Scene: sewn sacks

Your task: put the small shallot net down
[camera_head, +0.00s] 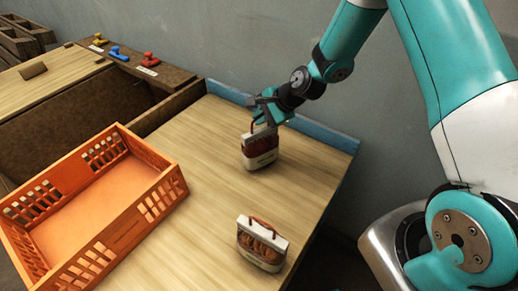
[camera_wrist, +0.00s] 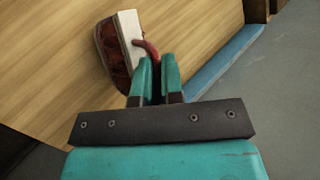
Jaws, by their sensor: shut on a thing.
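A small red-brown net with a white band (camera_head: 260,148) stands upright near the far end of the wooden table (camera_head: 205,215). My gripper (camera_head: 262,118) is above it, shut on its reddish loop handle. In the wrist view the net (camera_wrist: 112,52) lies beyond the fingertips, and the loop runs between the teal fingers of my gripper (camera_wrist: 157,75). Its base looks on or very close to the table; I cannot tell which. A second net (camera_head: 261,245), orange-brown with a white top band and a loop, stands at the table's near edge, apart from my gripper.
An empty orange crate (camera_head: 165,200) stands at the left of the table. A blue strip (camera_head: 320,135) edges the table's far side by the grey wall. Bare wood lies between the two nets. Yellow, blue and red handles (camera_head: 148,58) sit on a ledge at the back left.

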